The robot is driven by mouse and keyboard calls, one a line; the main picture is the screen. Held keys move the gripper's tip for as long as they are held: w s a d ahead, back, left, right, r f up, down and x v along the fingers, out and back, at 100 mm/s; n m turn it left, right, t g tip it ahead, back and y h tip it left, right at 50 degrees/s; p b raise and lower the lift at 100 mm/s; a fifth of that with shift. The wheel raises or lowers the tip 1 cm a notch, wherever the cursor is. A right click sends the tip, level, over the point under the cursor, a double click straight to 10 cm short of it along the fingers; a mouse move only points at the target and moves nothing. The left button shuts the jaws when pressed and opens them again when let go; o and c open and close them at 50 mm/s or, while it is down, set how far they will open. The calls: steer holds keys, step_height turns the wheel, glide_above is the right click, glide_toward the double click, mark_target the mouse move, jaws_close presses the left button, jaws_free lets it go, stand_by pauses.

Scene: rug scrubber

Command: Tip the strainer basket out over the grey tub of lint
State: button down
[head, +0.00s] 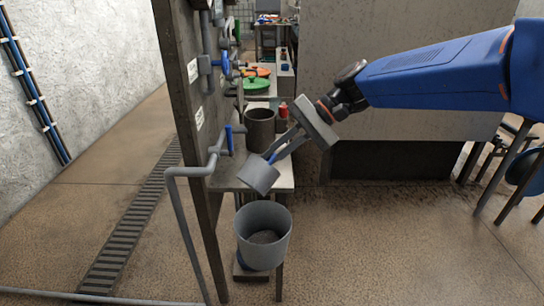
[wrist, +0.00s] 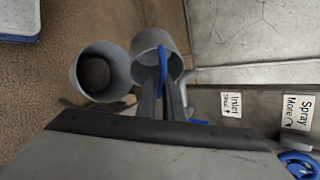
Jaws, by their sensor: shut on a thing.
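The strainer basket (head: 258,177) is a small grey cylinder with a blue handle. My gripper (head: 280,149) is shut on that handle and holds the basket tilted, above the grey tub (head: 245,246). In the wrist view the basket (wrist: 149,42) hangs beyond my gripper (wrist: 163,88), beside the tub (wrist: 84,85) in the picture. Dark lint (head: 265,238) lies in the bottom of the tub. I cannot tell whether anything is inside the basket.
A dark open cylinder (head: 260,130) stands on the bench (head: 284,178) behind the basket. A grey pipe (head: 178,215) and a panel with blue-handled valves stand close on the left. A floor grate (head: 125,235) runs further left.

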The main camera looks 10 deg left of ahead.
steer(key=shift+s+a+r+n+t+h, duration=0.3)
steer(key=shift+s+r+t+h, duration=0.15)
steer(key=shift+t+h, duration=0.3)
steer(key=shift+s+a+r+n+t+h, duration=0.1)
steer(key=shift+s+n+t+h, duration=0.1)
steer(key=shift+t+h, duration=0.25)
steer(key=shift+s+a+r+n+t+h, duration=0.1)
steer(key=shift+s+t+h, duration=0.1)
steer(key=shift+t, duration=0.4)
steer(key=t+h, duration=0.1)
steer(key=s+t+h, duration=0.1)
steer(key=t, duration=0.1)
steer(key=a+r+n+t+h, duration=0.1)
steer(key=t, duration=0.1)
steer(key=shift+s, duration=0.15)
